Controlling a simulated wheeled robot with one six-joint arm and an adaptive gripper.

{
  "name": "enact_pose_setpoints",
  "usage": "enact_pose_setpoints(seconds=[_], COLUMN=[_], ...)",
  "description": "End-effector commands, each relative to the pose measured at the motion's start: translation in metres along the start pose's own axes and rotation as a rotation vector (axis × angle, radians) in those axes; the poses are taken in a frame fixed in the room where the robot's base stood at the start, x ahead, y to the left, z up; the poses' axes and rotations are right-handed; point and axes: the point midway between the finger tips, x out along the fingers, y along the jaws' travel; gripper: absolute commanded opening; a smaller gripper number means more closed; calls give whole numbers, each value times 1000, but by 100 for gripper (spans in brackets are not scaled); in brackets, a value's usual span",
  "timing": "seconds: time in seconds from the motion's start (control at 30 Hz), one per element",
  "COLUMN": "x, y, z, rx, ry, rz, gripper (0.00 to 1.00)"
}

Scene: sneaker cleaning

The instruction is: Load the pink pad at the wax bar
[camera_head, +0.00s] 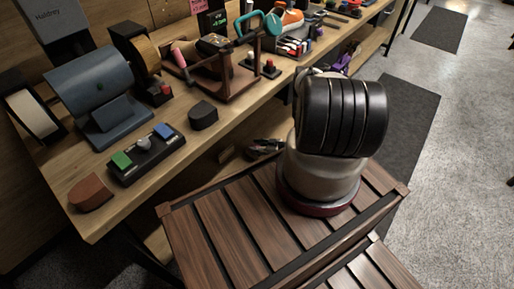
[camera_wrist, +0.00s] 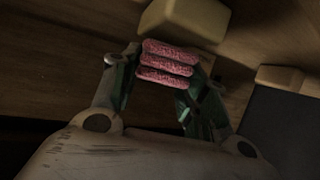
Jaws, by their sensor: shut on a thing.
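The pink pad (camera_wrist: 167,62), rough and made of three ridges, sits between the fingers of my gripper (camera_wrist: 162,74) in the wrist view. The green-sided fingers are shut on it. A cream block (camera_wrist: 187,17), which looks like the wax bar, lies just beyond the pad on a dark wooden surface. The pad's far edge is close to the block's near edge; I cannot tell whether they touch. In the head view I cannot make out my gripper, the pad or the wax bar clearly.
A second pale block (camera_wrist: 281,78) lies to the right beside a dark panel (camera_wrist: 280,118). In the head view, the workbench (camera_head: 60,178) holds a blue-grey drum machine (camera_head: 98,88), a button box (camera_head: 146,153), a brown rounded block (camera_head: 91,193) and a rack (camera_head: 225,75).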

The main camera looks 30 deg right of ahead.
Motion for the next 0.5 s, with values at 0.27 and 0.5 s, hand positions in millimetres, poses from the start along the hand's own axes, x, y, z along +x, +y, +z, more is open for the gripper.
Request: enact_pose_setpoints(seconds=[0.27, 0.5], x=[0, 2], y=[0, 0], z=[1, 4], rx=[0, 0], ry=[0, 0], rz=[0, 0], gripper=[26, 26])
